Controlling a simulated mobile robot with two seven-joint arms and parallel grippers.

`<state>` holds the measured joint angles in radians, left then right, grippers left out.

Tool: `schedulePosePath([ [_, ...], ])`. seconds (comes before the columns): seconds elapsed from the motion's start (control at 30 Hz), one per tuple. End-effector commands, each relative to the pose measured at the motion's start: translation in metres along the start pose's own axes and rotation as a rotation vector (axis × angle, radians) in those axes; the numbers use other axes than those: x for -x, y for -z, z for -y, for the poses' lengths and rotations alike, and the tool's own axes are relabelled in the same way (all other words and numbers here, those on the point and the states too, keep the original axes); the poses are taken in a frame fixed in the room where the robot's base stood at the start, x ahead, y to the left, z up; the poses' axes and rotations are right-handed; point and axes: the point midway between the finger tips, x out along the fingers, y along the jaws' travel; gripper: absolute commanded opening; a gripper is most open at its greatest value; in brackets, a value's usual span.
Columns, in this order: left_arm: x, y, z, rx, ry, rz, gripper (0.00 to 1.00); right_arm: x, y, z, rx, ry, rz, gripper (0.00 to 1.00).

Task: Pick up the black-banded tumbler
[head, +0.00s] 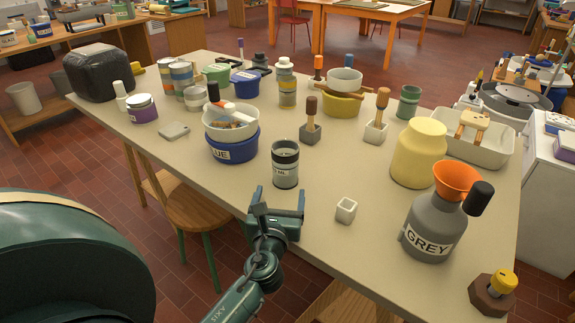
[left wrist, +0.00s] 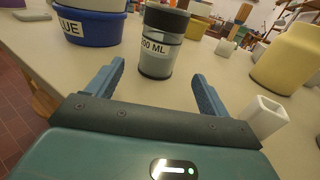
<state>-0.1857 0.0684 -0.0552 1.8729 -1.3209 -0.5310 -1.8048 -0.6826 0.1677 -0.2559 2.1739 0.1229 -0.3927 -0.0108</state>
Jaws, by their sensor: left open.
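The black-banded tumbler (head: 285,165) stands upright on the table, grey with a dark band around its upper part and a white label. In the left wrist view the tumbler (left wrist: 162,45) is straight ahead, its label reading "00 ML". My left gripper (head: 279,198) is open and empty, on the near side of the tumbler. In the left wrist view its fingers (left wrist: 158,75) point at the tumbler's base, one to each side, with the tumbler beyond the tips. My right gripper is not in view.
A blue tub (head: 233,147) with a white bowl (head: 230,130) stands left of the tumbler. A small white square cup (head: 345,210) is to the right of my gripper. A grey bottle (head: 428,225) with an orange funnel and a yellow jar (head: 418,155) stand farther right.

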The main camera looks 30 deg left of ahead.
Motion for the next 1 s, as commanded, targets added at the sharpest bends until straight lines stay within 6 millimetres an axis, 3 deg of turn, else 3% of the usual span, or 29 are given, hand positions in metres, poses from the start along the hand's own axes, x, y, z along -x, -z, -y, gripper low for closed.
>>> schedulePosePath([
  [0.2,-0.042,-0.001,0.000,0.002,0.000,0.001,0.80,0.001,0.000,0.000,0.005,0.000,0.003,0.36],
  [0.47,-0.061,-0.003,0.000,0.002,0.000,0.001,0.80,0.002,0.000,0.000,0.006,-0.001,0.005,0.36],
  [0.7,-0.096,-0.008,-0.001,0.003,0.000,0.000,0.80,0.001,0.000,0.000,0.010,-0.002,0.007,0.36],
  [1.0,-0.107,-0.008,-0.001,0.003,0.002,-0.001,0.80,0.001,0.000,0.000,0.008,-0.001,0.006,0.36],
])
